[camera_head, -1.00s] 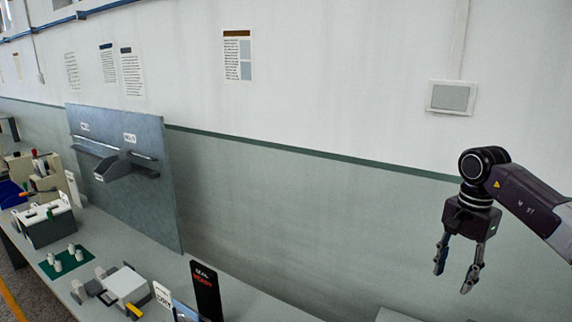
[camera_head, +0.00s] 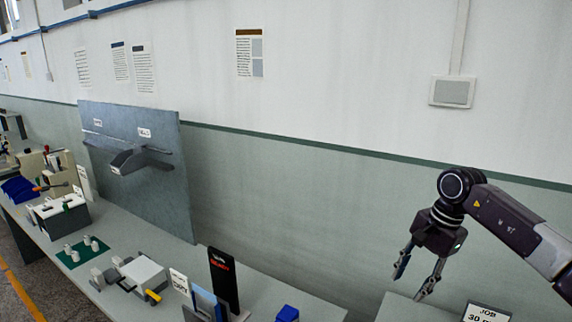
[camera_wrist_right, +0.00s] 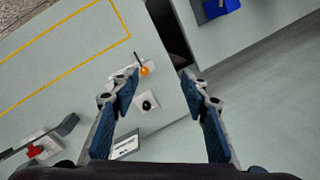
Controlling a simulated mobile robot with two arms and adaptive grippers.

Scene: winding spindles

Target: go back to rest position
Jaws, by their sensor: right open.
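My right gripper (camera_head: 416,277) hangs from its arm at the right of the head view, fingers pointing down. It is open and empty, above the grey table at the lower right. In the right wrist view its two blue-padded fingers (camera_wrist_right: 160,112) are spread apart with nothing between the pads. Below them, seen through the gap, is a small white box with a black knob (camera_wrist_right: 148,103) on the table. My left gripper is in neither view.
A long workbench (camera_head: 150,240) runs along the wall at left, with a grey upright panel (camera_head: 150,190), a green mat (camera_head: 75,258), a black sign (camera_head: 223,275) and a blue block (camera_head: 288,313). A second table (camera_head: 400,308) carries a job sign (camera_head: 486,313). A gap separates surfaces in the wrist view.

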